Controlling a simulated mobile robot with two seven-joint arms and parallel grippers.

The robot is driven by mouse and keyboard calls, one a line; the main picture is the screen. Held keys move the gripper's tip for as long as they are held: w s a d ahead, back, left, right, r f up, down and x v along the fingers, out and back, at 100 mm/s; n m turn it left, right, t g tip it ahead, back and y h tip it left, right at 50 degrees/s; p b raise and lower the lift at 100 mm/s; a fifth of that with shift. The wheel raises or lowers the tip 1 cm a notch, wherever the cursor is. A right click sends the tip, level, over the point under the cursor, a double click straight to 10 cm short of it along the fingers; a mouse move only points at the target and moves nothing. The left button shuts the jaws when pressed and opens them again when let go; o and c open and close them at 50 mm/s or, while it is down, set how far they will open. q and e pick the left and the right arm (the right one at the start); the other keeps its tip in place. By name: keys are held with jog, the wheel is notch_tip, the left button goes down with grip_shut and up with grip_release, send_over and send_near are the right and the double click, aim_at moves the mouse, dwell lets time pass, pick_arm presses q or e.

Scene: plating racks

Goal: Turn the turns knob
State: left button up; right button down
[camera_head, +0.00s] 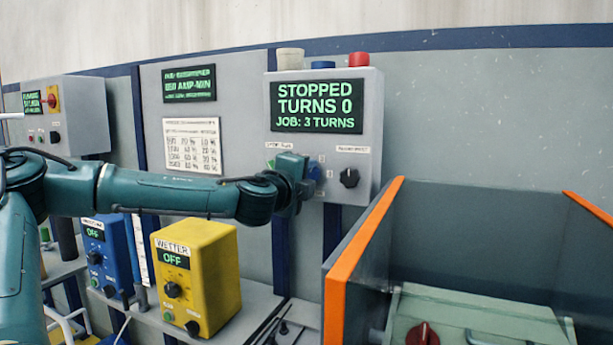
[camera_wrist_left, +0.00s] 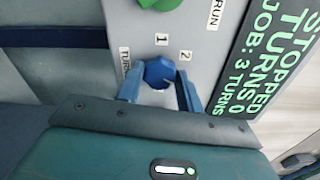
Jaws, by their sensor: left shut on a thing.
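The turns knob is a blue knob (camera_wrist_left: 158,72) on the grey control box (camera_head: 372,110), beside the labels "TURNS", "1" and "2" in the left wrist view. My left gripper (camera_head: 307,180) is at the box front, its two fingers (camera_wrist_left: 159,88) on either side of the blue knob and shut on it. In the head view the gripper covers most of the knob and its labels. The box display (camera_head: 318,106) reads "STOPPED", "TURNS 0", "JOB: 3 TURNS". My right gripper is not in view.
A green knob (camera_wrist_left: 160,3) sits beside the blue one, and a black knob (camera_head: 349,178) is to its right. A yellow "WETTER" box (camera_head: 212,275) and a blue box (camera_head: 112,258) stand below my left arm. An orange-edged tank (camera_head: 362,262) stands at the right.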

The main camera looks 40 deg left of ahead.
pick_arm(q)
jog(key=shift+m, duration=0.5)
jog(key=o, duration=1)
jog(key=shift+s, duration=0.1)
jog(key=b+v, duration=0.2)
jog(key=v, duration=1.1)
